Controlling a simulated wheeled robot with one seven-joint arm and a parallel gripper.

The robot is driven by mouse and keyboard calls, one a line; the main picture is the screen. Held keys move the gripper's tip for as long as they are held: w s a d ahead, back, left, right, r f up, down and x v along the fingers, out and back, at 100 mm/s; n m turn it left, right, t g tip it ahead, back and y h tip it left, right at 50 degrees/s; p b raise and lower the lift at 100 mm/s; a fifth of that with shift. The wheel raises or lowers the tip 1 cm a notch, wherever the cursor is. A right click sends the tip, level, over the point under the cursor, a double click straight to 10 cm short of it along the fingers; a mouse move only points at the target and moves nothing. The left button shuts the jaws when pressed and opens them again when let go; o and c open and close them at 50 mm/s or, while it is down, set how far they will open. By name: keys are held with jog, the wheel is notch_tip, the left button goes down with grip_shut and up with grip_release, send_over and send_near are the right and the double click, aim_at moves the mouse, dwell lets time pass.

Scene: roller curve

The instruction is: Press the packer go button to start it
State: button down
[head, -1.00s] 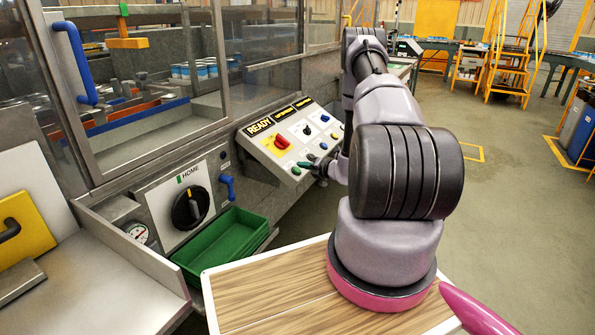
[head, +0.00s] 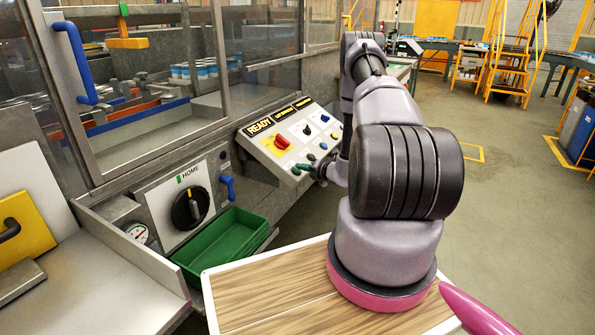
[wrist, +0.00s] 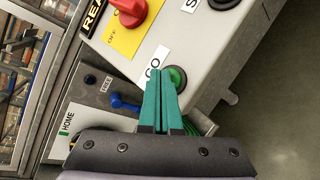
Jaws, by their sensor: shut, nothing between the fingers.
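The sloped control panel (head: 270,150) of the packer stands beyond the table, with a lit-looking READY sign (head: 258,127) on its top strip. In the wrist view the round green GO button (wrist: 179,77) sits beside its white GO label (wrist: 155,66). My gripper (wrist: 163,74) is shut and empty, its teal fingers together. The tips overlap the left edge of the button in this view; I cannot tell whether they touch it. In the head view my gripper (head: 305,167) is at the panel's lower front edge, and the button is hard to make out there.
A red rotary switch (wrist: 129,11) on a yellow plate and a black knob (wrist: 223,2) share the panel. A blue handle (head: 228,186), a HOME dial (head: 190,206) and a green bin (head: 225,245) are lower left. Open floor lies to the right.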

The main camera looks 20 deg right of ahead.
jog(key=shift+w+a+f, duration=0.1)
jog(key=shift+f, duration=0.15)
jog(key=shift+r, duration=0.1)
dwell(0.5)
jog(key=shift+s+d+r, duration=0.25)
jog(key=shift+s+r, duration=0.1)
jog(key=shift+r, duration=0.3)
jog(key=shift+r, duration=0.1)
jog(key=shift+s+d+r, duration=0.25)
jog(key=shift+s+r, duration=0.05)
jog(key=shift+r, duration=0.4)
jog(key=shift+s+d+r, duration=0.25)
jog(key=shift+s+r, duration=0.1)
jog(key=shift+r, duration=0.35)
jog(key=shift+s+d+r, duration=0.25)
jog(key=shift+s+r, duration=0.05)
jog(key=shift+r, duration=0.4)
